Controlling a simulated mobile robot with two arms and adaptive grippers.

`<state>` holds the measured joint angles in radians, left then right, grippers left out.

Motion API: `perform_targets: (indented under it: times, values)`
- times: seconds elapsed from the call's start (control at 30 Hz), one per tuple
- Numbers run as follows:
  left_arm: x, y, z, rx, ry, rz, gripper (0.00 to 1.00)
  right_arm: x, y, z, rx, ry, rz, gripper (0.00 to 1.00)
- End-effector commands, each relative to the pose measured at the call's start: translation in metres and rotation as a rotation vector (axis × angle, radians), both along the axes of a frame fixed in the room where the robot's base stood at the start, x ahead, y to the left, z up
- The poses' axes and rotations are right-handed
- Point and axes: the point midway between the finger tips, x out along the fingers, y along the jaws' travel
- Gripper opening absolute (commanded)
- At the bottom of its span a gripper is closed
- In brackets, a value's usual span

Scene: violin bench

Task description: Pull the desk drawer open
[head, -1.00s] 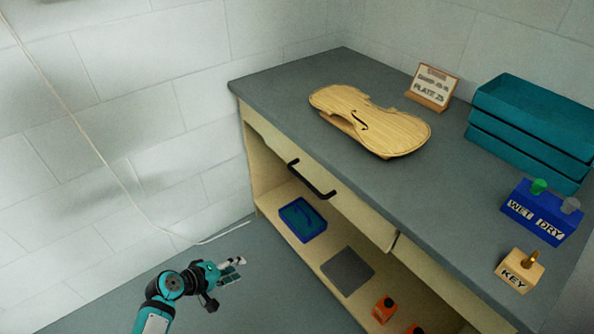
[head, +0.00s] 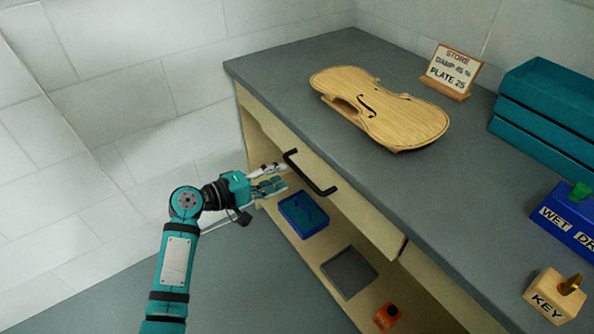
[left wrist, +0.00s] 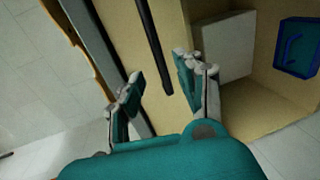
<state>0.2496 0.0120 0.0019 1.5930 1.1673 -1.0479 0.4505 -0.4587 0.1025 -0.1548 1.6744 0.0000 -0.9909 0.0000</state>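The desk drawer (head: 355,213) has a pale wood front under the grey desktop and looks shut. Its black bar handle (head: 309,172) shows in full in the head view. In the left wrist view, part of the handle (left wrist: 153,42) runs down from the top edge and ends between the fingers in the picture. My left gripper (head: 272,178) is close to the handle's left end; it also shows in the left wrist view (left wrist: 160,82). Its fingers are apart with nothing held. I cannot tell how much gap separates it from the handle. My right gripper is not in view.
A violin plate (head: 385,108) and a sign (head: 452,72) rest on the desktop (head: 290,72). Teal trays (head: 550,105), a blue WET/DRY block (head: 560,222) and a KEY block (head: 553,296) stand at the right. A blue tray (head: 303,215) sits on the shelf below.

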Motion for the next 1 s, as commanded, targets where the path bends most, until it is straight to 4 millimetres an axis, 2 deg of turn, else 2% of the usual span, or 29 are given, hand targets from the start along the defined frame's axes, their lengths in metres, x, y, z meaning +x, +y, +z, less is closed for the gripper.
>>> perform_targets:
  times: [0.1, 0.3, 0.47, 0.73, 1.0]
  values:
    - [0.014, -0.021, -0.006, -0.002, -0.001, -0.002, 0.36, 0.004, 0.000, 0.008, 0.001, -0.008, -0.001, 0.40]
    - [0.031, -0.042, -0.012, -0.001, 0.001, 0.000, 0.36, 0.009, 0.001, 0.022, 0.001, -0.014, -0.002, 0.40]
    - [0.036, -0.049, -0.013, 0.001, 0.000, 0.000, 0.36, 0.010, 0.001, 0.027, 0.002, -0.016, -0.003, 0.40]
    - [0.036, -0.050, -0.013, 0.001, 0.000, 0.000, 0.36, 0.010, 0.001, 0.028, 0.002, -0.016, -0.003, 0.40]
    - [0.036, -0.050, -0.013, 0.001, 0.000, 0.000, 0.02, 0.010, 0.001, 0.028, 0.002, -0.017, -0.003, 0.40]
